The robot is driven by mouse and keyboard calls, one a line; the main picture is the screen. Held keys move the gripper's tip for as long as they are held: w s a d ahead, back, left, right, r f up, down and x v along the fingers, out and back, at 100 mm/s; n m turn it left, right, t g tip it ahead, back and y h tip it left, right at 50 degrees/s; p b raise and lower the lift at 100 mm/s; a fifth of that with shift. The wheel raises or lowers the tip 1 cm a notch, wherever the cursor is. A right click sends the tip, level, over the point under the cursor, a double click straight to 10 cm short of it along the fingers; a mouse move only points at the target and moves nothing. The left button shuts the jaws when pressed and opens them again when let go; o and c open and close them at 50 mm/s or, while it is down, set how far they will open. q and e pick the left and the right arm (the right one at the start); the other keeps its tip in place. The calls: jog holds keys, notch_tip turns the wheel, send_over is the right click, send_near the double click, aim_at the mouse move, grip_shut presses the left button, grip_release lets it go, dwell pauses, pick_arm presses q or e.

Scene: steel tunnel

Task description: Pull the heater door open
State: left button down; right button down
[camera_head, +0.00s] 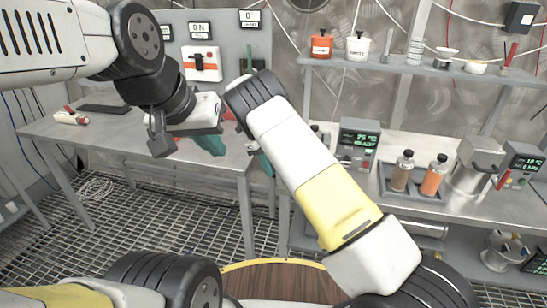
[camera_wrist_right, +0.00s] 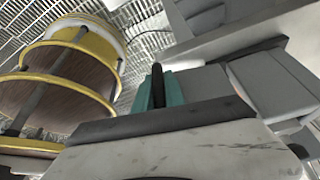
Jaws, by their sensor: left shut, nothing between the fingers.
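A grey unit with a green "25 °C" display (camera_head: 359,138) stands on the right bench; it may be the heater, but my right arm hides what is left of it. I cannot make out the door in the head view. My right gripper (camera_head: 265,163) is mostly hidden behind its own arm, with a bit of teal finger showing. In the right wrist view its teal fingers (camera_wrist_right: 159,92) close on either side of a dark upright bar (camera_wrist_right: 157,82), beside grey flat panels (camera_wrist_right: 262,88). My left gripper (camera_head: 210,146) is shut and empty, left of the right one.
A tray (camera_head: 413,193) with two bottles, a steel pot (camera_head: 473,168) and a second display unit (camera_head: 520,163) stand on the right bench. A shelf (camera_head: 400,64) with jars is above. The left table (camera_head: 100,128) holds a red-and-white tool (camera_head: 71,117). Grating floor lies between.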

jog(key=c, duration=1.7)
grip_release()
jog(key=shift+s+a+f, duration=0.1)
jog(key=shift+s+a, duration=0.05)
jog(key=shift+a, duration=0.2)
jog(key=shift+d, duration=0.15)
jog(key=v, duration=0.8)
